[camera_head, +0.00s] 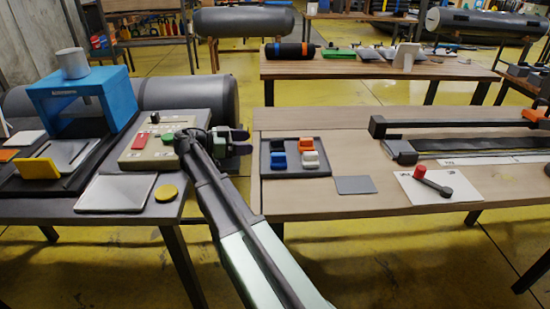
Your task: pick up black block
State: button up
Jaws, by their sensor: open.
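A small black block (278,145) sits at the back left of a dark tray (294,172) on the wooden table. An orange block (306,144) is to its right, a blue block (278,160) in front of it, and a white block (310,159) at the tray's front right. My gripper (244,142) is open with nothing seen between its fingers. It is left of the tray and apart from the black block, around the gap between the two tables, with its fingers pointing right.
The left table holds a control box (160,148), a blue press (85,92), a yellow disc (166,193) and a pale plate (115,194). A grey plate (355,185) and a red-knobbed lever (434,184) on a white sheet lie right of the tray. The wood between them is clear.

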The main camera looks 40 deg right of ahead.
aim_at(277, 140)
jog(key=x, duration=0.5)
jog(key=shift+s+b, duration=0.1)
jog(key=shift+b, duration=0.3)
jog(key=x, duration=0.5)
jog(key=shift+s+d+b, duration=0.1)
jog(key=shift+d+b, duration=0.2)
jog(key=shift+d, duration=0.05)
jog(key=c, duration=0.7)
